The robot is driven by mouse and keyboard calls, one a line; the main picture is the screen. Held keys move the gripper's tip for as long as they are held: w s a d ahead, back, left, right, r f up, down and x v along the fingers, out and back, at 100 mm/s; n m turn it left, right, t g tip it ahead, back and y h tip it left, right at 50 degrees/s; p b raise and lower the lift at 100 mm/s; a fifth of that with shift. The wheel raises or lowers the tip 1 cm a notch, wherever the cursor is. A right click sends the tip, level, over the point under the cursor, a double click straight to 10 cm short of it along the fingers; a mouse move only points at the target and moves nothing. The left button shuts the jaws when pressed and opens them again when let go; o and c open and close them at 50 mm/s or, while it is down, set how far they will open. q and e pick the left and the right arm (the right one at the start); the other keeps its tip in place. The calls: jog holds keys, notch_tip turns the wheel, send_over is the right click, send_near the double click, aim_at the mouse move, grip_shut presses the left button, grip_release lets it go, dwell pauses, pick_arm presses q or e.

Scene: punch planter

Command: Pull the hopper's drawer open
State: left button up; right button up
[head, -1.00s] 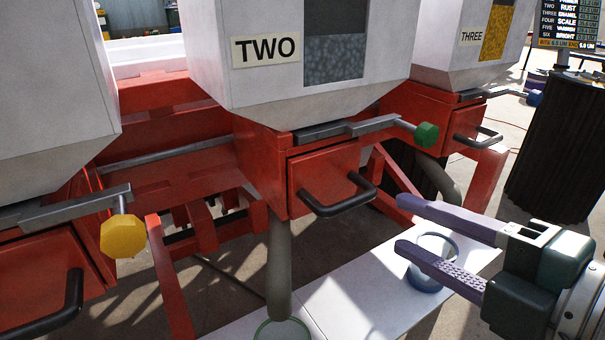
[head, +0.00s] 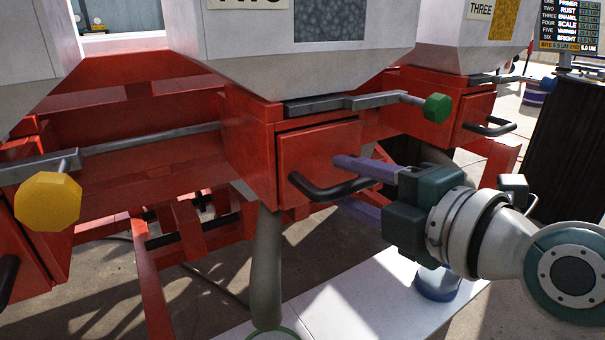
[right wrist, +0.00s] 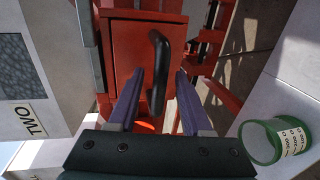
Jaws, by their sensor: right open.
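The hopper marked TWO (head: 290,60) stands in the middle of the head view on a red frame. Its red drawer (head: 312,152) sits in the frame below and looks shut. A black bar handle (head: 318,194) is on the drawer's front. My right gripper (head: 345,182) is open at the handle's right end, one finger above it and one below. In the right wrist view the handle (right wrist: 161,65) reaches between the two purple fingers (right wrist: 158,80), apart from the right one; contact with the left one cannot be told. My left gripper is not in view.
A grey slide with a green knob (head: 437,107) is above the drawer. A yellow knob (head: 47,201) is at the left. Hopper THREE (head: 475,40) is at the right. A white board (head: 365,300) lies below, with a green-rimmed cup (right wrist: 262,142) on it.

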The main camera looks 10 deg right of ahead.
jog(key=shift+w, duration=0.1)
jog(key=shift+c, duration=0.2)
grip_shut()
dwell(1.2)
